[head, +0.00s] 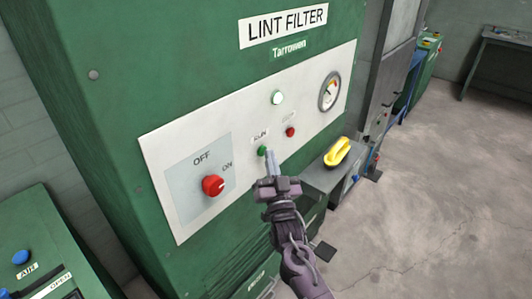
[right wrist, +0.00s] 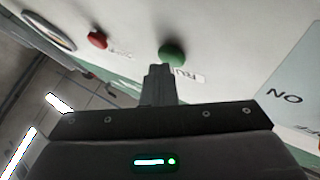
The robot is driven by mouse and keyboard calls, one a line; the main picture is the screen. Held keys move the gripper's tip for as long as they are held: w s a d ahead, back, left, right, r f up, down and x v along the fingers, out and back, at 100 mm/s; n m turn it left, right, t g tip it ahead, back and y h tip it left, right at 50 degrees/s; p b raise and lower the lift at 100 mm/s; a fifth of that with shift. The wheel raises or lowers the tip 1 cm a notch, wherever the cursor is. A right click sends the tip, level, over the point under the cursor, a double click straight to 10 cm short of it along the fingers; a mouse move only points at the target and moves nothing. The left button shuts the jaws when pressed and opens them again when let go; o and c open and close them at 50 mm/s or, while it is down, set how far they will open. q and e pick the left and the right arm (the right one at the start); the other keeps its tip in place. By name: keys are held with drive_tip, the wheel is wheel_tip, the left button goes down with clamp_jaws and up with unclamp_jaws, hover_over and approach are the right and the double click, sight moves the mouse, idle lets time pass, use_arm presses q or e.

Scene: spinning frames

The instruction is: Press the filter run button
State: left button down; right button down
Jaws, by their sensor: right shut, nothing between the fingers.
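The green run button (head: 262,150) sits under the RUN label on the white panel (head: 233,118) of the green lint filter cabinet (head: 160,50). It also shows in the right wrist view (right wrist: 172,54), just beyond my fingertips. My right gripper (head: 270,157) is shut and empty, its tips at or very near the green button. I cannot tell whether they touch it. My left gripper is not in view.
A red button (head: 290,132) is right of the green one. A red OFF/ON knob (head: 212,185) is at lower left. A white lamp (head: 278,97) and a gauge (head: 330,91) are above. A yellow-handled object (head: 338,152) rests on a grey ledge (head: 318,178) at right.

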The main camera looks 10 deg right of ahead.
drive_tip(key=shift+s+d+p, duration=0.5)
drive_tip(key=shift+s+d, duration=0.05)
drive_tip(key=shift+s, duration=0.25)
drive_tip(key=s+d+p, duration=0.1)
drive_tip(key=s, duration=0.1)
drive_tip(key=s+d+p, duration=0.1)
drive_tip(key=s+d, duration=0.1)
idle(0.9)
